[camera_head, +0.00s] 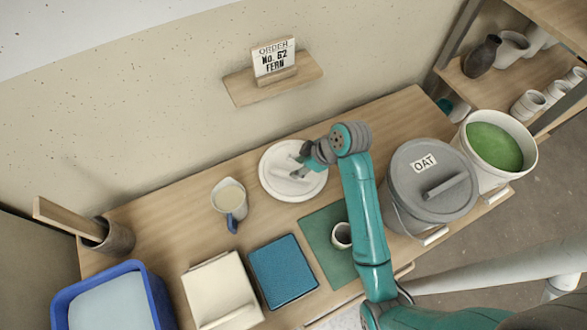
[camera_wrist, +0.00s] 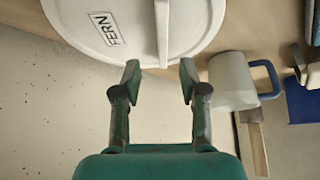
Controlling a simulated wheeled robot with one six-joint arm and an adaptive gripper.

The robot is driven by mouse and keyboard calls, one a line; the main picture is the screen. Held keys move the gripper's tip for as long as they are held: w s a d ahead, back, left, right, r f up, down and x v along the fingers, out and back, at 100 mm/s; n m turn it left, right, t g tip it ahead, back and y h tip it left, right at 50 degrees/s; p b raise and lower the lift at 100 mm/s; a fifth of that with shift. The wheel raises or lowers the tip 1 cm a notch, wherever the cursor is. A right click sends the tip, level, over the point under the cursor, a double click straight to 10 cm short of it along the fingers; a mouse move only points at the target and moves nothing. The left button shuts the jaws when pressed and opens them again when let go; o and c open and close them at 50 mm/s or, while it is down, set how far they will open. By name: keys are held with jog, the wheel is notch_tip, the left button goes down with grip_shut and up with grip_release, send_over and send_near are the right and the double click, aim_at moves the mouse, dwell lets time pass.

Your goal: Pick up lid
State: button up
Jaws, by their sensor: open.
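A round white lid (camera_head: 282,187) lies on the wooden table near the wall. In the wrist view the lid (camera_wrist: 85,22) carries a FERN label (camera_wrist: 106,28) and a raised straight handle (camera_wrist: 162,30). My gripper (camera_head: 299,168) is over the lid in the head view and hides part of it. In the wrist view my gripper (camera_wrist: 160,72) is open and empty, its fingertips apart near the lid's rim. The near end of the handle lines up with the gap between them. I cannot tell whether the fingers touch the lid.
A mug (camera_head: 228,196) stands left of the lid. A grey lidded OAT bucket (camera_head: 405,185) and an open bucket of green glaze (camera_head: 496,147) stand right. A small cup (camera_head: 342,235) is beside my arm. A wall shelf (camera_head: 240,91) holds an order sign reading FERN (camera_head: 273,58).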

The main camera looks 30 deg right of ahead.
aim_at(293, 169)
jog(key=shift+s+x, duration=0.15)
jog(key=shift+x, duration=1.2)
jog(key=shift+s+x, duration=0.15)
jog(key=shift+x, duration=1.25)
jog(key=shift+f, duration=0.1)
grip_shut()
